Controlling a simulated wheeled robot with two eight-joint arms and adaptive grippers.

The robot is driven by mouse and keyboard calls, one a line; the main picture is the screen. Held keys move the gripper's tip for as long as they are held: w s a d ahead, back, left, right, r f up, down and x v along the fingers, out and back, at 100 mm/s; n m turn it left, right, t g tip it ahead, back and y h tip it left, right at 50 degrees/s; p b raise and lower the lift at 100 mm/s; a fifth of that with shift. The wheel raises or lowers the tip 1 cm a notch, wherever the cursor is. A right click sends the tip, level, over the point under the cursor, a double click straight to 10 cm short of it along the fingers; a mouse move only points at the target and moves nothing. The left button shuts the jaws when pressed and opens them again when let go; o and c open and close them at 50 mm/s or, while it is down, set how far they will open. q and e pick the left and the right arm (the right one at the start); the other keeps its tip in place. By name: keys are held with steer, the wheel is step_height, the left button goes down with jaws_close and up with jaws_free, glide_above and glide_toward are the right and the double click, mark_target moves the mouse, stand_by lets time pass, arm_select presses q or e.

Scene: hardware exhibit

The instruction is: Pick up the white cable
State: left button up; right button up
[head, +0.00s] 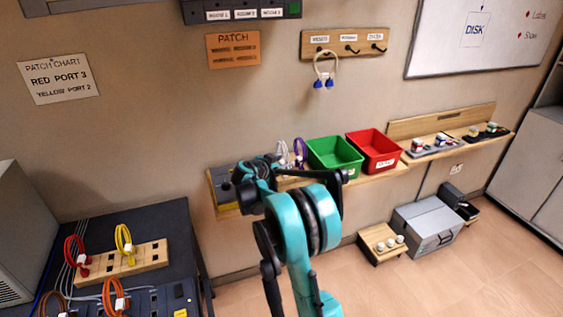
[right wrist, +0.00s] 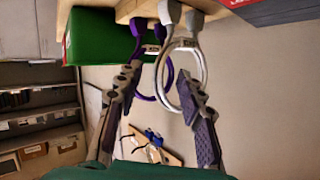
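A white cable (right wrist: 203,72), looped with grey plugs, is at the shelf in the right wrist view. It also shows in the head view (head: 283,151), standing beside a purple cable (head: 300,152). My right gripper (right wrist: 159,69) is open, with its fingertips near the white and purple loops. The white loop appears partly between the fingers and close to the right-hand finger; contact cannot be told. In the head view my teal right arm hides part of the shelf, and the fingers are hard to make out. My left gripper is not in view.
A green bin (head: 335,154) and a red bin (head: 374,150) stand right of the cables on the shelf. Another white cable with blue plugs (head: 324,78) hangs from a wall hook. A dark table (head: 150,217) at left holds red, yellow and orange cables.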

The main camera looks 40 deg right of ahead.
steer(key=x, duration=0.2)
steer(key=shift+w+d+f, duration=0.15)
steer(key=shift+d+f, duration=0.1)
steer(key=shift+d, duration=0.05)
steer(key=shift+a+r, duration=0.1)
steer(key=shift+r, duration=0.05)
steer(key=shift+c, duration=1.2)
jaws_close()
